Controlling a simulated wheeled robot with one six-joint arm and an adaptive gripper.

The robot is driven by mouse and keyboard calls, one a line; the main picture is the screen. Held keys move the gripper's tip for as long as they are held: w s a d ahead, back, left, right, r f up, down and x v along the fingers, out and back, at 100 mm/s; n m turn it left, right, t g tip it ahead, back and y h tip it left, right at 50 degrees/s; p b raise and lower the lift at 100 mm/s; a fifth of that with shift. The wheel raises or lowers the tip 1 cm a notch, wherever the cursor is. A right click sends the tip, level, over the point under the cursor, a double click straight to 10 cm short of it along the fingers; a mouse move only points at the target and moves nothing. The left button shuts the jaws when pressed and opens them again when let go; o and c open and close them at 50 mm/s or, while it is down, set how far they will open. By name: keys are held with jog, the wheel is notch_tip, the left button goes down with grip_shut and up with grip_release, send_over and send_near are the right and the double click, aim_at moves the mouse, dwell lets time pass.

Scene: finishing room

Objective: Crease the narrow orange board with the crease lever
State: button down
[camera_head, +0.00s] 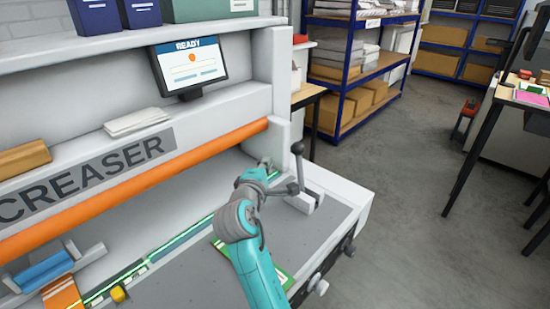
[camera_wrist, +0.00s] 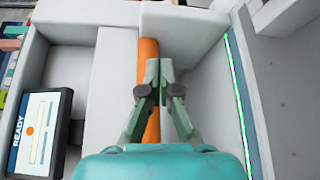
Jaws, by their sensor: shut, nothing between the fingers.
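A narrow orange board (camera_head: 62,296) with pale stripes lies at the lower left of the creaser bed in the head view, beside a blue block (camera_head: 42,270) and partly cut off by the frame edge. The crease lever (camera_head: 299,165) stands up at the right end of the machine, with a dark ball knob on top. My gripper (camera_head: 267,166) is left of the lever and apart from it, in front of the machine's right end. In the wrist view, my gripper (camera_wrist: 159,66) is shut and empty, in front of the orange roller. The lever and board do not show there.
The orange roller (camera_head: 150,180) crosses the creaser above the grey bed. The screen (camera_head: 190,66) reads READY. A green-edged card (camera_head: 284,279) is partly hidden by my arm.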

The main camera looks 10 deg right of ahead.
jog(key=w+d, duration=0.5)
jog(key=d, duration=0.1)
jog(key=shift+w+d, duration=0.3)
jog(key=shift+d, duration=0.05)
dwell(0.3)
dwell(0.3)
jog(key=s+d+f+m+t+h, duration=0.1)
jog(key=s+d+f+m, duration=0.1)
jog(key=s, duration=0.4)
jog(key=s+d+f+m+t+h, duration=0.1)
jog(key=s+d+f+m+t, duration=0.1)
jog(key=s+d+m, duration=0.3)
jog(key=s+d, duration=0.2)
jog(key=shift+d+f+h, duration=0.3)
jog(key=shift+f, duration=0.05)
dwell(0.4)
